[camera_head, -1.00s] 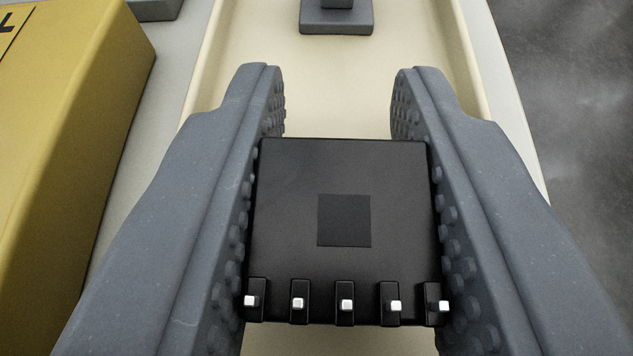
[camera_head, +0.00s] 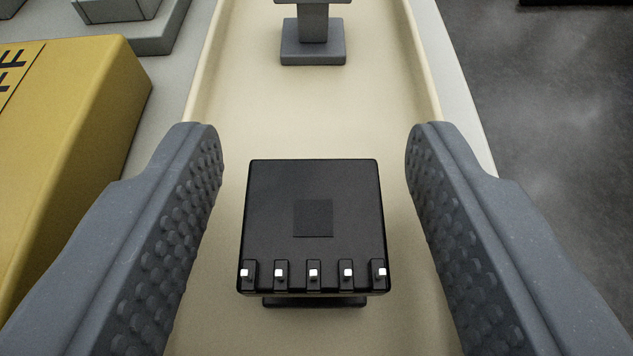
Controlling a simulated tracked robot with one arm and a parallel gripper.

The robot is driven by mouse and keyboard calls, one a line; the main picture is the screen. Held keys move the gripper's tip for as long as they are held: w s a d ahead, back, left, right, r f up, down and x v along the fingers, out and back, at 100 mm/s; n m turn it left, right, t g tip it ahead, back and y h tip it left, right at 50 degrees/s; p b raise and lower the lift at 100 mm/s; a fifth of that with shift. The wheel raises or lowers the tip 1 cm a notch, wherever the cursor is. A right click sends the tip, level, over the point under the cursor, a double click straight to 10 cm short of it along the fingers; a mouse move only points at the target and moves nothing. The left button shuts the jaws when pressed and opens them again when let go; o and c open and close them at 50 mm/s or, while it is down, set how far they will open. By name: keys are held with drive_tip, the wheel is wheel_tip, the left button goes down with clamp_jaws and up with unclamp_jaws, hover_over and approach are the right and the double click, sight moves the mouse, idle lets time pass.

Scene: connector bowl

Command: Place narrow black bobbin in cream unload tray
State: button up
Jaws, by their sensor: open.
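The black bobbin (camera_head: 270,205) is a square black block with a darker square patch on top and several white-tipped pins along its near edge. It rests in the cream tray (camera_head: 225,110), with a narrower dark base showing under its near side. My gripper (camera_head: 315,150) is open, with one ridged grey finger on each side of the bobbin. There is a clear gap between the bobbin and each finger. The tray's near end is out of view.
A grey post on a square base (camera_head: 313,53) stands in the tray beyond the bobbin. A yellow block with black lettering (camera_head: 90,110) lies left of the tray, with a grey stepped fixture (camera_head: 130,30) behind it. Dark grey floor (camera_head: 550,120) is to the right.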

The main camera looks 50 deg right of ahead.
drive_tip(key=p+v, duration=0.2)
drive_tip(key=v, duration=0.8)
drive_tip(key=shift+a+r, duration=0.1)
